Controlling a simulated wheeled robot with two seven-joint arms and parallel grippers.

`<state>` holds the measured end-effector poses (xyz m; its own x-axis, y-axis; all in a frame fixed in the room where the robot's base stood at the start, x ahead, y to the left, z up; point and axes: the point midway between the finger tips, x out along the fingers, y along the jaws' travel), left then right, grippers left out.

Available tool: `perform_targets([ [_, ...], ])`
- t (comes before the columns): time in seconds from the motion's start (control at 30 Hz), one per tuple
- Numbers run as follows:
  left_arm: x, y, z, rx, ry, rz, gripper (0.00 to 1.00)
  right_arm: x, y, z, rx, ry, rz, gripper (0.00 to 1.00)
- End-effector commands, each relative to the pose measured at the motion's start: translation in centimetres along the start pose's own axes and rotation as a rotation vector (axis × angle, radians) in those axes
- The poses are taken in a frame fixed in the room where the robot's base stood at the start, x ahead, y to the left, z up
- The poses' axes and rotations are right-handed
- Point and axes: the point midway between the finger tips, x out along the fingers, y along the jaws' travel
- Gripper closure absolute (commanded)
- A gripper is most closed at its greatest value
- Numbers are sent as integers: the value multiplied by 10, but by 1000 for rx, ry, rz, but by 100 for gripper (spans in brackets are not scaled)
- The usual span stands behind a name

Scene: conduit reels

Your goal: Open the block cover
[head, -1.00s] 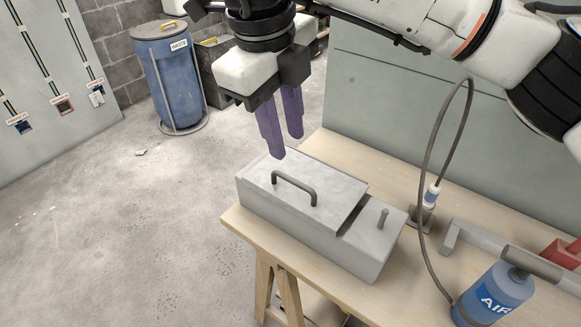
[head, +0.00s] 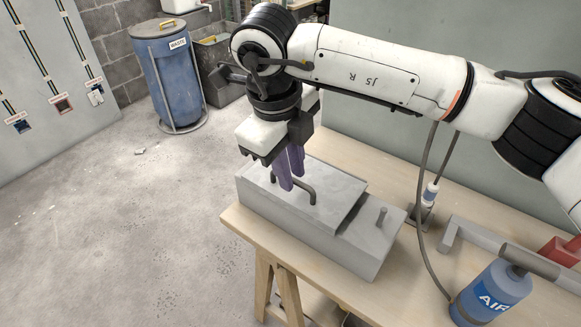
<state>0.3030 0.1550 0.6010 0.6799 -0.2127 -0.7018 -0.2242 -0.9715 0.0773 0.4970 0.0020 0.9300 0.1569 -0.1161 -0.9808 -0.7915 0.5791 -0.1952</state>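The grey block (head: 372,252) stands on the wooden bench with its flat cover (head: 335,185) lying on top, seated level. A dark bar handle (head: 308,190) rises from the cover. My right gripper (head: 291,182) points down at the handle, its purple fingers overlapping the handle's middle and hiding part of it. The fingers appear on either side of the bar. Whether they press on it, I cannot tell. My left gripper is not in view.
The bench (head: 400,301) also holds a blue AIR bottle (head: 490,293), a hose, a grey pipe frame (head: 480,240) and a red item (head: 562,250) at right. A blue waste bin (head: 174,85) stands on the floor behind.

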Motion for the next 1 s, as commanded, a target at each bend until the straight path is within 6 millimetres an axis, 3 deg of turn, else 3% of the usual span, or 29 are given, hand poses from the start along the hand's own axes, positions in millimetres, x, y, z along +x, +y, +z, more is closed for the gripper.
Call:
perform_targets([
  [0.1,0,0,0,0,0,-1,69,0,0,0,0,0,0,100],
  [1.0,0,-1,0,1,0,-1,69,-1,0,0,0,-1,0,100],
])
